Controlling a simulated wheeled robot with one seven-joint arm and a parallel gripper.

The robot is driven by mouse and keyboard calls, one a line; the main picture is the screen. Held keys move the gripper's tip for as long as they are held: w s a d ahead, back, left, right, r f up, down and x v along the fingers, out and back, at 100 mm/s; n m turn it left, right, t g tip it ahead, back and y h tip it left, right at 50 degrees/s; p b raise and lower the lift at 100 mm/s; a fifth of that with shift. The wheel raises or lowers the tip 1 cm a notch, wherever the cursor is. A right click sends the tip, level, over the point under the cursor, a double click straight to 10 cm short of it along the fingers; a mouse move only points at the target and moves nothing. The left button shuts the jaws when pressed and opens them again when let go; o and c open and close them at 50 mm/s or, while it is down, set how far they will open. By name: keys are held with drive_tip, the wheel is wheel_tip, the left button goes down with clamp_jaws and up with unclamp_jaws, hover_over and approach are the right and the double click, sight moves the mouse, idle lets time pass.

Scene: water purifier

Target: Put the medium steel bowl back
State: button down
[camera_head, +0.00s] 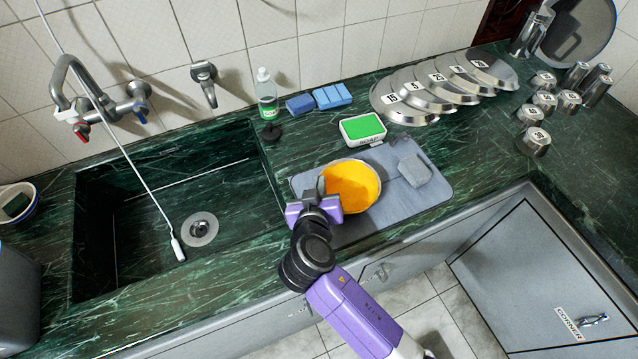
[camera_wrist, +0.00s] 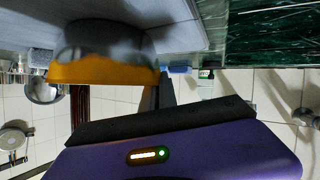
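A round bowl (camera_head: 352,188) with a thin pale metallic rim and an orange inside sits on a grey board (camera_head: 436,187) on the counter. In the wrist view a grey and orange rounded thing (camera_wrist: 105,70), which looks like the bowl, shows close up at the upper left. My gripper (camera_head: 320,187) is at the bowl's left front rim. Its dark fingertips overlap the rim in the head view, and whether they touch it is unclear. A dark finger (camera_wrist: 166,90) shows beside the bowl in the wrist view. The finger gap is hidden.
A grey sponge-like block (camera_head: 414,170) lies on the board, right of the bowl. A green soap box (camera_head: 362,130), blue sponges (camera_head: 332,95) and a bottle (camera_head: 267,96) stand behind. Numbered steel lids (camera_head: 405,104) and cups (camera_head: 534,143) are at right. A sink (camera_head: 150,240) opens at left.

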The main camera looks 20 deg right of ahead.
drive_tip(key=shift+f, duration=0.2)
drive_tip(key=c, duration=1.7)
unclamp_jaws()
drive_tip(key=shift+r, duration=0.2)
drive_tip(key=shift+s+a+r, duration=0.1)
drive_tip(key=b+v, duration=0.1)
drive_tip(key=v, duration=1)
drive_tip(key=shift+s+a+r, duration=0.1)
drive_tip(key=shift+s+r, duration=0.1)
drive_tip(key=shift+s, duration=0.1)
